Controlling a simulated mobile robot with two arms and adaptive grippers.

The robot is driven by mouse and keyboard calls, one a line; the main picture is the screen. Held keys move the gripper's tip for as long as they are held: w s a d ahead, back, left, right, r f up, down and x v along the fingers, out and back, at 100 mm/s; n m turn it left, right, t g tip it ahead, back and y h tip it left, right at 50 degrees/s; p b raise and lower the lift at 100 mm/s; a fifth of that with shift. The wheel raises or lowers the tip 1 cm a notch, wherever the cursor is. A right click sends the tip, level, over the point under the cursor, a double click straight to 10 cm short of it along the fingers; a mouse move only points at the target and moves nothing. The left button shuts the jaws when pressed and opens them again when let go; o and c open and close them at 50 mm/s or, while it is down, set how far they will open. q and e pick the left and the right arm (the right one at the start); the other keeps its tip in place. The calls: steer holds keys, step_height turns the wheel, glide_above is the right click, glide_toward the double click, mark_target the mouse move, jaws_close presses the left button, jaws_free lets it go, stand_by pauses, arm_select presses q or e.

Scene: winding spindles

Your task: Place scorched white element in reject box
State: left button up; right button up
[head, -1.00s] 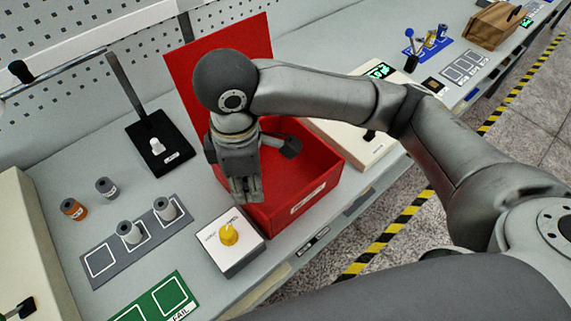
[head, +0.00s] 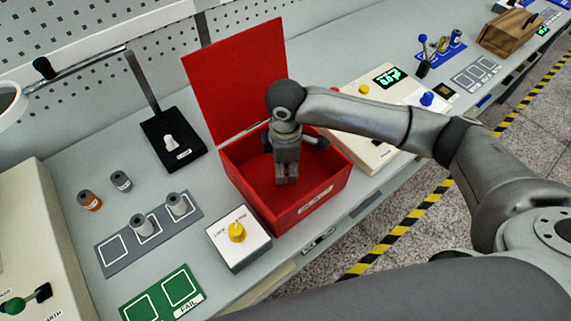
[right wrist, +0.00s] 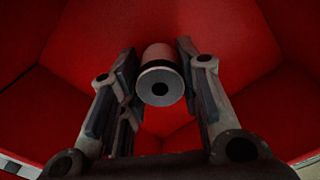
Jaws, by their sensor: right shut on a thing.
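My right gripper (head: 287,181) points down inside the open red box (head: 318,205), below its rim. In the right wrist view its fingers stand on either side of a small cylindrical element (right wrist: 160,84), shut on it. The element has a grey end face with a dark hole and a pale, brownish side; scorching is hard to make out. The red box floor lies beyond it. In the head view the fingers hide the element. A small white piece (head: 170,142) stands on a black stand (head: 158,127) left of the box. My left gripper is not in view.
A grey tray (head: 113,249) holds two grey spindles (head: 143,225). A yellow-knob control box (head: 238,238) is close to the red box's left side. The raised red lid (head: 235,75) stands behind.

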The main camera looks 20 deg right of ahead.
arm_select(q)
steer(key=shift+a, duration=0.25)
arm_select(e)
steer(key=shift+a+f, duration=0.1)
steer(key=shift+f, duration=0.05)
steer(key=o, duration=1)
steer(key=shift+f, duration=0.1)
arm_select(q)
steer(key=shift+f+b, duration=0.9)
arm_select(e)
step_height(320, 180, up, 12)
steer(key=shift+r, duration=0.2)
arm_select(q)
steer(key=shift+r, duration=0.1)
